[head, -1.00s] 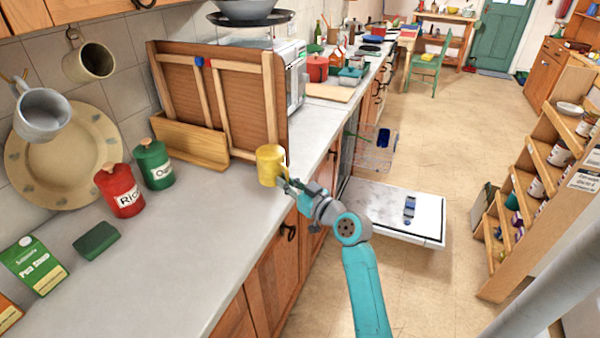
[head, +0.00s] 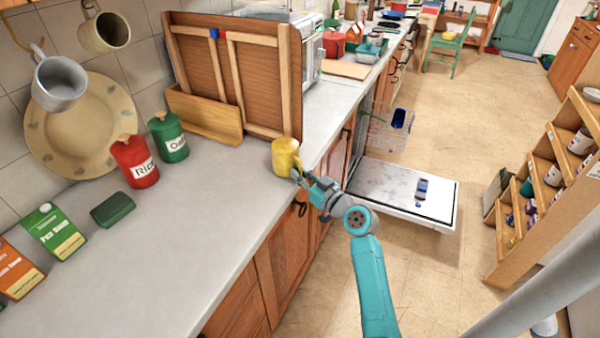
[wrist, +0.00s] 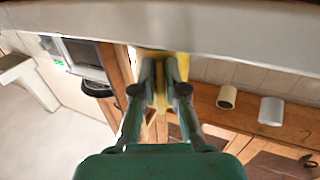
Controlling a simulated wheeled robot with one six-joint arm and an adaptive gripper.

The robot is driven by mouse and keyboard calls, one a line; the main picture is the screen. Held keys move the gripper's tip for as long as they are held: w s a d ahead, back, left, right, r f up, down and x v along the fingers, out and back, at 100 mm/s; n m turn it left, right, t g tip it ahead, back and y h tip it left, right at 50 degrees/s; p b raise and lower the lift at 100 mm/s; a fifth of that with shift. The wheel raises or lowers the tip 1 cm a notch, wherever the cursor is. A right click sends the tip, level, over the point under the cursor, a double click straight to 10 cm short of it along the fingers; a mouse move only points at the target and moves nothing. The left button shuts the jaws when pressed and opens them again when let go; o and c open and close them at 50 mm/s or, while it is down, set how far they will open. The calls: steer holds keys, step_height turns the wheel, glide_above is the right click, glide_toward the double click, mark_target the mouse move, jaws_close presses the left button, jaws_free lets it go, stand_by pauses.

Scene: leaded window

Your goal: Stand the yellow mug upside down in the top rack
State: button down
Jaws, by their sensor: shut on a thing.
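The yellow mug (head: 284,158) is at the right edge of the grey counter, in front of the wooden panel. My gripper (head: 299,177) reaches it from the right and is shut on its right side, where the handle is. In the wrist view my gripper's fingers (wrist: 165,85) meet at a yellow strip of the mug (wrist: 162,57); the pale counter edge hides much of it. I cannot tell whether the mug touches the counter or which way its mouth faces. The wire top rack (head: 380,130) stands out of the dishwasher, beyond my arm, with a blue item in it.
The dishwasher door (head: 370,183) lies open below the rack, with a blue item on it. The wooden panel (head: 240,80) stands behind the mug. Red (head: 134,162) and green canisters (head: 168,138) stand left. A stepped shelf (head: 545,170) is at right; floor between is clear.

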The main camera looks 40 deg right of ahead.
steer(key=shift+f, duration=0.45)
stand_by(0.4)
steer(key=c, duration=1.1)
jaws_free()
steer(key=shift+c, duration=0.2)
steer(key=s, duration=1.2)
steer(key=shift+a, duration=0.25)
